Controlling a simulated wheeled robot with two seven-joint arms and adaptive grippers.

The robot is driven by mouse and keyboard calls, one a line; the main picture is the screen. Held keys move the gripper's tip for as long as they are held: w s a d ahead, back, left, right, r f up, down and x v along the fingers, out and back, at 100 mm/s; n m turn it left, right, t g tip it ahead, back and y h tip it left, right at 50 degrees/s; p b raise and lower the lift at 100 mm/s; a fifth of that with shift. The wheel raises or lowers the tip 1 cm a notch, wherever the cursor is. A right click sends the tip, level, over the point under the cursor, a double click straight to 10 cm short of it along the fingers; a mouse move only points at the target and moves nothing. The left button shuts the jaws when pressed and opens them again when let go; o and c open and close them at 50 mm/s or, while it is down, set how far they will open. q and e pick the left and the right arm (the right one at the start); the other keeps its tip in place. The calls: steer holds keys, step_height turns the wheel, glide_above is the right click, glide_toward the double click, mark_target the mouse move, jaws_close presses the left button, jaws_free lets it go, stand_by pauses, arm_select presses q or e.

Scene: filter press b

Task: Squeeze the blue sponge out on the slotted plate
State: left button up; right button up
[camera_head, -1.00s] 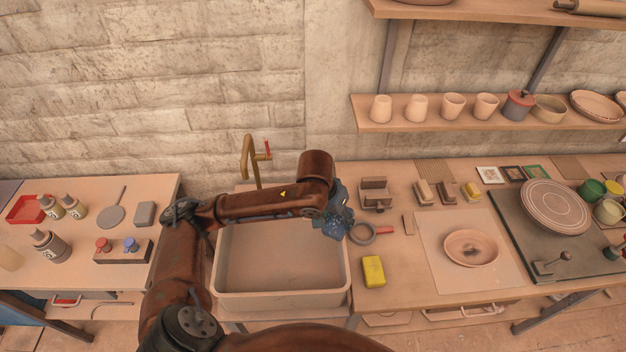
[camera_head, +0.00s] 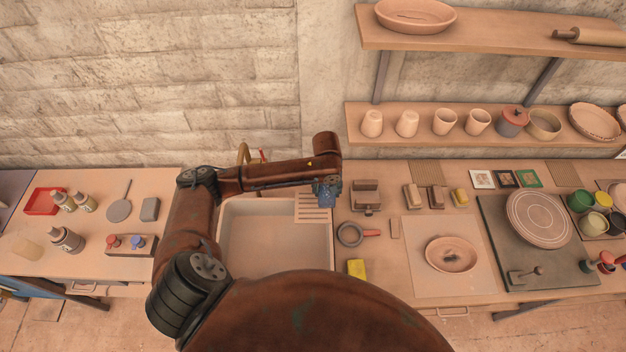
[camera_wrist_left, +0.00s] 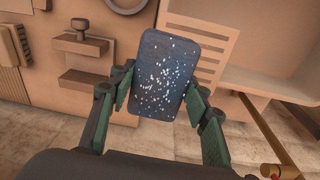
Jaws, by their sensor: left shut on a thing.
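The blue sponge (camera_wrist_left: 165,75) is dark blue with white specks and sits between the fingers of my left gripper (camera_wrist_left: 158,95) in the left wrist view. My left gripper is shut on it. In the head view the gripper (camera_head: 327,190) hangs beside the right back corner of the basin, and the sponge is hard to tell from it. The slotted plate (camera_head: 312,214) is a pale slatted piece at the basin's right back corner. It also shows behind the sponge in the left wrist view (camera_wrist_left: 208,50). I cannot tell whether the sponge touches the plate. My right gripper is not in view.
The basin (camera_head: 275,262) looks empty where it shows, with a brass tap (camera_head: 243,153) behind it. A yellow block (camera_head: 357,268) and a ring with a red handle (camera_head: 351,235) lie on the right table. Bottles (camera_head: 68,241) stand on the left table.

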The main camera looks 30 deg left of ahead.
arm_select(q)
steer(key=n+g+p, duration=0.1)
steer(key=n+p, duration=0.1)
steer(key=p, duration=0.2)
glide_above(313, 206)
steer(key=f, duration=0.1)
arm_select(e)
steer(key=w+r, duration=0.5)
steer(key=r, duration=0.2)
arm_select(q)
steer(key=shift+w+f, duration=0.1)
steer(key=shift+f, duration=0.7)
steer(key=shift+f+b, duration=0.9)
steer(key=shift+b, duration=0.35)
step_height(313, 206, down, 2)
steer(key=b, duration=0.2)
steer(key=shift+f+b, duration=0.25)
steer(key=shift+b, duration=0.15)
steer(key=shift+f+b, duration=0.55)
steer(key=shift+b, duration=0.15)
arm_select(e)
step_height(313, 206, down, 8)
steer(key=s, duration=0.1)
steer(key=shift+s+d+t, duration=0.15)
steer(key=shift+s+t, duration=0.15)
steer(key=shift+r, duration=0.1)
arm_select(q)
steer(key=shift+f, duration=0.4)
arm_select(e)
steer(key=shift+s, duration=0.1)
